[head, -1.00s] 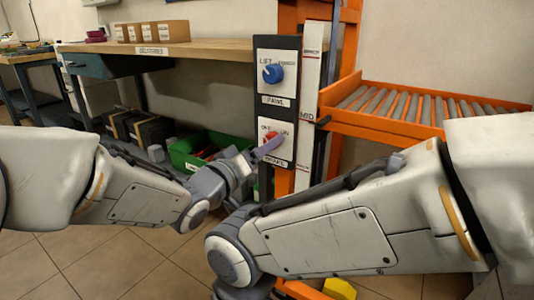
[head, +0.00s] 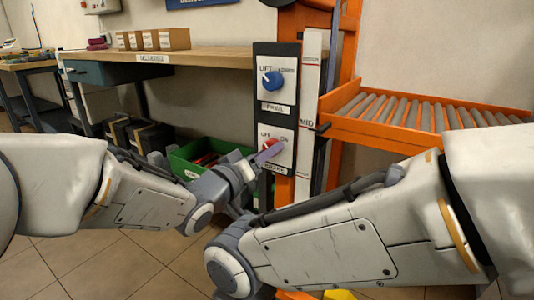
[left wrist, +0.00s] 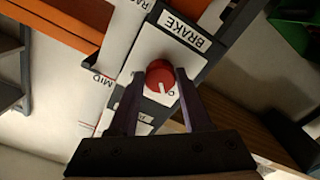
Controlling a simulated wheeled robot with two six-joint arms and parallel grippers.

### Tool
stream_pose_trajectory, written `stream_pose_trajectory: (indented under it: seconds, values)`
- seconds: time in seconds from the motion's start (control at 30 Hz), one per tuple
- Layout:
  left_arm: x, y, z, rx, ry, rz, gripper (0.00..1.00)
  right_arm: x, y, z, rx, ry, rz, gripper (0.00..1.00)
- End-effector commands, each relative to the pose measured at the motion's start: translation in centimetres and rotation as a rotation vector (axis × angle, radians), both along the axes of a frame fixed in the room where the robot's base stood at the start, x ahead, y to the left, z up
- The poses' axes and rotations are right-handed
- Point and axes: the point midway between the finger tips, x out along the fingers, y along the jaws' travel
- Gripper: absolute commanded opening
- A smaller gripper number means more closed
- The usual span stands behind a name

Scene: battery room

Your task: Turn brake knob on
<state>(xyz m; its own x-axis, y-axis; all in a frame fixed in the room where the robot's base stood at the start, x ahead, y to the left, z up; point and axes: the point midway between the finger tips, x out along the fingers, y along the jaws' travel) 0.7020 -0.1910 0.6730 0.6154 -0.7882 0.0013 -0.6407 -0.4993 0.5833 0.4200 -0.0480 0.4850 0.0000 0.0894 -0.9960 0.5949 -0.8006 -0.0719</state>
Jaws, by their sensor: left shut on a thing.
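The red brake knob (head: 271,143) sits on the lower white plate of the dark upright panel, above the BRAKE label. My left gripper (head: 266,153) is at this knob. In the left wrist view, the red knob (left wrist: 160,74) lies between the two dark fingertips of my left gripper (left wrist: 157,78), which is shut on it. A white line on the knob points away from the BRAKE label (left wrist: 184,32), towards a partly hidden letter. The plate's other markings are partly hidden by the fingers. My right arm crosses the lower right of the head view; its gripper is out of view.
A blue knob (head: 272,81) marked PAWL is above on the same panel. An orange roller conveyor (head: 420,130) stands to the right. A wooden workbench (head: 200,52) with small boxes stands to the left, with a green bin (head: 185,165) below it.

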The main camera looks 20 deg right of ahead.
Motion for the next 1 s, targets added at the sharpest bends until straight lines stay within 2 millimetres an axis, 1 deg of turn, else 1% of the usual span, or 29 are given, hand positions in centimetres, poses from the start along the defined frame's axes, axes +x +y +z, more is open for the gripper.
stream_pose_trajectory:
  seconds: [0.17,0.47,1.0]
  values:
    - [0.1,0.1,-0.2,0.065,-0.079,0.001,0.00,0.0,0.0,-0.1,0.000,0.000,0.000,0.79]
    - [0.1,0.2,-0.3,0.232,-0.289,0.002,0.00,0.0,0.0,-0.6,0.000,0.000,0.000,0.79]
    - [0.3,0.4,-0.5,0.550,-0.692,0.003,0.00,0.0,0.0,-2.3,0.000,0.000,0.000,0.79]
